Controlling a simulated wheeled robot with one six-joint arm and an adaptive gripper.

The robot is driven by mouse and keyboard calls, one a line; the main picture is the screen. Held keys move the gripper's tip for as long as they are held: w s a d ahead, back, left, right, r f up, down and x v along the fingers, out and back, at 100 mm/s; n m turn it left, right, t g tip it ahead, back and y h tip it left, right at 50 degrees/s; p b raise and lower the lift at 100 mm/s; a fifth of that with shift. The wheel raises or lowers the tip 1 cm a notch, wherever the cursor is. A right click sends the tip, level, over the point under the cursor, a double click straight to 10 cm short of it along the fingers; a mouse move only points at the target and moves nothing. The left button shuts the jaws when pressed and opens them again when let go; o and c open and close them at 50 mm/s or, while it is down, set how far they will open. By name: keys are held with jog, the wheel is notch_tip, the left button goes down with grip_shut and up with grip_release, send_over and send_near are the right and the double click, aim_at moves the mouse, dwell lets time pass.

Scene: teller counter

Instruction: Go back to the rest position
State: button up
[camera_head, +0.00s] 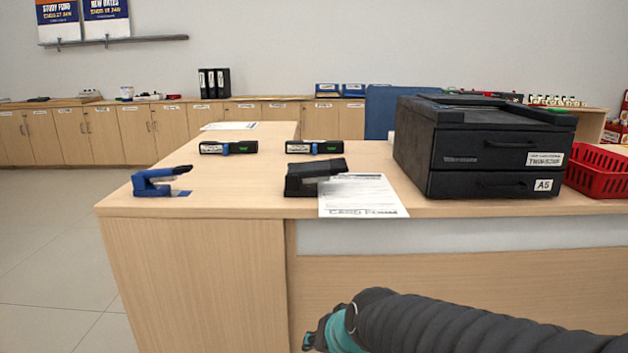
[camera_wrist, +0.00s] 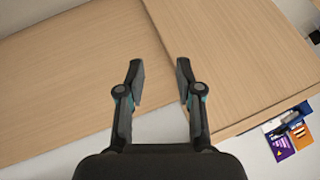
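My gripper (camera_wrist: 160,84) shows in the wrist view with its two fingers apart and nothing between them. It faces the light wood front of the counter (camera_wrist: 80,70). In the head view my arm reaches in from the lower right, in front of the counter (camera_head: 195,270) and below its top. The fingertips are not clearly visible in the head view.
Open floor (camera_head: 50,250) lies at left.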

jog(key=s+d+r+h, duration=0.1)
jog(key=s+d+r, duration=0.2)
jog(key=s+d, duration=0.3)
jog(key=s+d+r+n+h+p, duration=0.1)
jog(key=s+d+r+h, duration=0.1)
jog(key=s+d, duration=0.5)
jog(key=shift+d+r+g, duration=0.3)
jog(key=shift+d+r, duration=0.3)
jog(key=shift+d, duration=0.05)
